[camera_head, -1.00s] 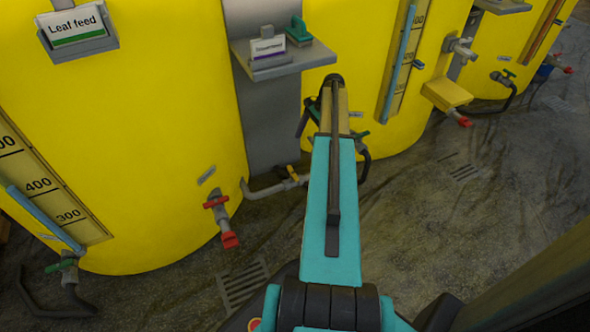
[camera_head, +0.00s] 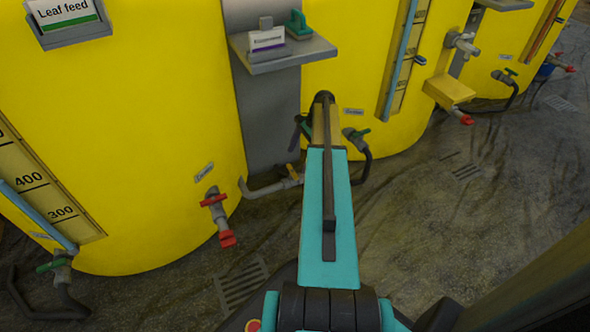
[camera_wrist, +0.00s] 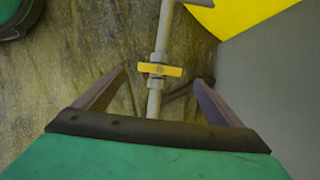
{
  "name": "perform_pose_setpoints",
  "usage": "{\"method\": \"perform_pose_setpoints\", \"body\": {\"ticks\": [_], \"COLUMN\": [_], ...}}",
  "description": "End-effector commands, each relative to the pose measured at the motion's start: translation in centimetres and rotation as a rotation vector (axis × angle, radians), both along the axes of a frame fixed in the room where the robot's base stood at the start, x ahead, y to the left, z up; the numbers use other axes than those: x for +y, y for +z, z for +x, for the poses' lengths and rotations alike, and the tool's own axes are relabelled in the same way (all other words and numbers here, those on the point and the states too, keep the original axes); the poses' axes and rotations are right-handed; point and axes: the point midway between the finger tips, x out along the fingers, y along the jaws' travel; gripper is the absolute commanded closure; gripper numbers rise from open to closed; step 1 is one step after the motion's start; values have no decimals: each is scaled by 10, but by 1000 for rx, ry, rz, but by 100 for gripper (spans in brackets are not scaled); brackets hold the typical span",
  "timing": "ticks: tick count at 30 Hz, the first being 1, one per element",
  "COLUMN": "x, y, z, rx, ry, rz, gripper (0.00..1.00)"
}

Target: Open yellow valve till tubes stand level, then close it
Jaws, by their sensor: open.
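The yellow valve (camera_head: 292,172) sits on a grey pipe low between two big yellow tanks. In the wrist view its yellow handle (camera_wrist: 172,71) lies crosswise to the pipe. My gripper (camera_wrist: 160,80) is open, with one finger on each side of the pipe and the handle showing between them; I cannot tell any contact. In the head view my arm hides most of the gripper. The left sight tube (camera_head: 38,217) shows blue beside a scale marked 400 and 300. The right sight tube (camera_head: 398,60) also shows blue. Their liquid levels cannot be read clearly.
A red-handled tap (camera_head: 215,203) sticks out of the left tank, left of the yellow valve. A grey shelf (camera_head: 290,58) juts out above. The wet floor (camera_head: 430,230) at right is mostly clear.

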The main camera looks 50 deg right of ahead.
Motion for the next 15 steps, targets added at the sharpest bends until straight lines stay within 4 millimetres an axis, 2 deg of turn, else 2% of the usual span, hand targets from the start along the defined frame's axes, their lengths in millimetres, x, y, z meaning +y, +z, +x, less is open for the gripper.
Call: {"method": "perform_pose_setpoints", "body": {"ticks": [1, 6, 15], "x": [3, 11, 18], "y": [-11, -31, -50], "z": [1, 4, 7], "rx": [0, 0, 0], "ry": [0, -1, -2], "rz": [1, 0, 0], "gripper": [11, 11, 11]}}
